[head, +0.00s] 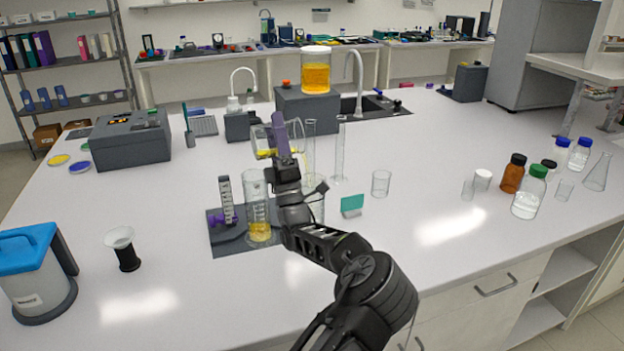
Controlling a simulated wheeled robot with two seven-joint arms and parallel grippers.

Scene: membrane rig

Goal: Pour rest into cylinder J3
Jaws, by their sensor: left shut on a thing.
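My left gripper (283,142) is shut on a clear glass beaker (262,135), which is tilted and holds a little yellow liquid. The beaker is above the bench, behind the dark mat (222,243). A clear cylinder (257,190) with yellow liquid in its lower part stands on the mat, left of my wrist. Two tall, slim clear cylinders stand farther back: one (340,150) in the open, the other (311,130) just right of the gripper. I cannot read which is J3. My right gripper is not in view.
A jar of orange liquid (316,75) stands on a grey box (306,108) behind. A small beaker (381,183) and a green card (352,205) stand right of my arm. A purple-based rack (226,205) is on the mat.

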